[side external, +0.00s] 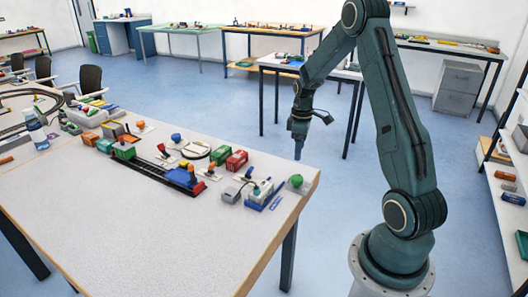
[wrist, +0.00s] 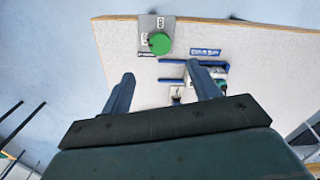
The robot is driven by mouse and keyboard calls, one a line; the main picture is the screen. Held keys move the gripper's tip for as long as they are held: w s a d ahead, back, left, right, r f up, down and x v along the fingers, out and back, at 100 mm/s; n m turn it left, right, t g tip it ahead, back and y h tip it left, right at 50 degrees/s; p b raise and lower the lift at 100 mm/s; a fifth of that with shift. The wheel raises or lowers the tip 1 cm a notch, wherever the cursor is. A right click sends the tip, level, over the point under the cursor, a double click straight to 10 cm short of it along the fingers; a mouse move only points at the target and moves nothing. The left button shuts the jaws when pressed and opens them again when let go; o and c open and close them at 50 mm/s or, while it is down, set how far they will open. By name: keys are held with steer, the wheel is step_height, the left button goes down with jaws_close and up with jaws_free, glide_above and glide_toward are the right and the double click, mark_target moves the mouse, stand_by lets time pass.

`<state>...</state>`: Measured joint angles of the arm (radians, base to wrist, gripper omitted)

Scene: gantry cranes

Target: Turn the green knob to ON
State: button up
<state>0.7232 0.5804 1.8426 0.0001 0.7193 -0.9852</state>
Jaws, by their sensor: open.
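The green knob (wrist: 159,43) is a round cap on a grey plate (wrist: 145,24) near the table's edge. Small white labels show on the plate beside the knob, too small to read surely. In the side external view the green knob (side external: 296,180) sits at the table's right corner. My gripper (wrist: 163,84) is open and empty, its two fingers apart, with the knob beyond the fingertips. In the side external view my gripper (side external: 298,152) points down, higher than the table and apart from the knob.
A blue-and-white block (side external: 259,192) with blue rails stands left of the knob. Toy train wagons, including a red one (side external: 237,160), and several small levers crowd the table (side external: 160,240). A bottle (side external: 37,132) stands far left. The table's front area is clear.

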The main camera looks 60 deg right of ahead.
mark_target(297, 177)
step_height(297, 177, down, 11)
steer(key=shift+f, duration=0.2)
stand_by(0.4)
steer(key=c, duration=1)
